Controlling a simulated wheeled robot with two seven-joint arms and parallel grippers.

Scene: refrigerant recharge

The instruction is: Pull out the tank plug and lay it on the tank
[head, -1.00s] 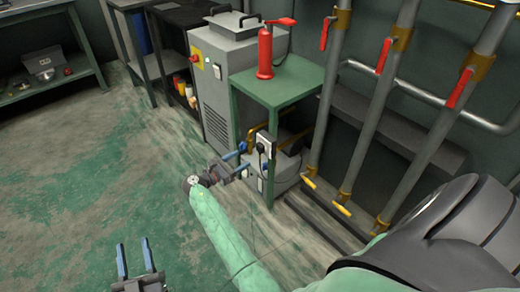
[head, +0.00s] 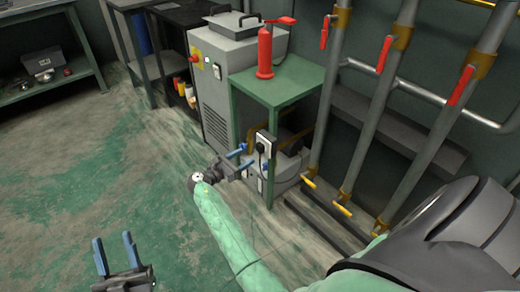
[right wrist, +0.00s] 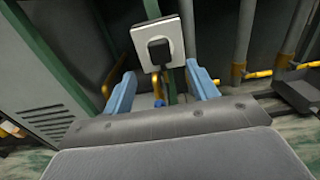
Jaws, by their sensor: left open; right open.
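A black plug (head: 261,148) sits in a white socket plate (head: 266,139) by the front leg of the green stand. The plug (right wrist: 160,49) and plate (right wrist: 174,38) also show in the right wrist view, just beyond the fingertips. My right gripper (head: 242,157) is open and empty, its blue fingers pointing at the plug, apart from it as far as I can tell. It also shows in the right wrist view (right wrist: 160,74). A grey rounded unit (head: 288,171), seemingly the tank, stands low under the stand, partly hidden. My left gripper (head: 113,240) is open and empty above the floor.
The green stand (head: 300,82) carries a red bottle-like pump (head: 265,55). A grey cabinet (head: 215,85) stands to its left. Grey pipes (head: 375,110) with red-handled valves rise on the right. The floor (head: 90,170) at left is clear.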

